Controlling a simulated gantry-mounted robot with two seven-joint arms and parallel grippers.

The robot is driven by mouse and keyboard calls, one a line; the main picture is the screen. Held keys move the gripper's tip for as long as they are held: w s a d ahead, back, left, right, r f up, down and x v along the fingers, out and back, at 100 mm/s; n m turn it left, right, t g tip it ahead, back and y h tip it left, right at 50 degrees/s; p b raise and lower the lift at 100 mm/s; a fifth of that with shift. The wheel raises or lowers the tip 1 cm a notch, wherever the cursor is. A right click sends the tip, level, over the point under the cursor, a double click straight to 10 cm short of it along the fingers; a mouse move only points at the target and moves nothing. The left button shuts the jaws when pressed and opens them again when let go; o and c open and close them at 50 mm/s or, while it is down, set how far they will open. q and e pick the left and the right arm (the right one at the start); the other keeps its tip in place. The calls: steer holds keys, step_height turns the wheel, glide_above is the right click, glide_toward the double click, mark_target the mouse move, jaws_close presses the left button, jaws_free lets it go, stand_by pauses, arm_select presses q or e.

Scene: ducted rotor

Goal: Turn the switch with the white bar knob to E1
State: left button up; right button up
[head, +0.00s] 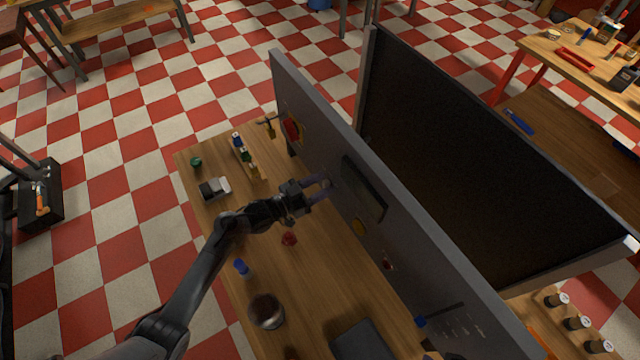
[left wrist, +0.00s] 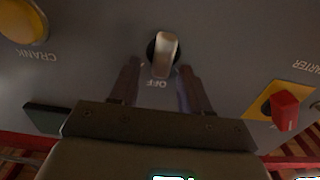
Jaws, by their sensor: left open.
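In the left wrist view a pale, whitish bar knob (left wrist: 165,52) stands on a grey panel (left wrist: 90,75), its bar close to upright in the picture. The word OFF is printed upside down just below it; no E1 mark is readable. My left gripper (left wrist: 158,66) is open, with one finger on each side of the knob in the picture; I cannot tell whether either touches it. In the head view my left gripper (head: 326,186) is at the face of the upright panel (head: 430,260), and the knob cannot be made out there. My right gripper is not in view.
In the left wrist view a yellow button (left wrist: 22,20) marked CRANK is at left and a red switch (left wrist: 285,108) on a yellow plate at right.

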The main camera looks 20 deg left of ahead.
arm_select(q)
steer(key=shift+c, duration=0.3)
jaws_close()
steer(key=shift+r+n, duration=0.1)
steer(key=shift+n, duration=0.2)
steer(key=shift+w+a+n+p, duration=0.15)
steer(key=shift+n+p, duration=0.45)
steer(key=shift+n, duration=0.2)
steer(key=n, duration=0.1)
steer(key=n+p, duration=0.1)
steer(key=n, duration=0.2)
steer(key=shift+w+a+n+p, duration=0.25)
steer(key=shift+a+n+p, duration=0.05)
steer(key=shift+n+p, duration=0.1)
steer(key=shift+a+f+n, duration=0.1)
steer(key=shift+f+n, duration=0.2)
steer(key=shift+n, duration=0.7)
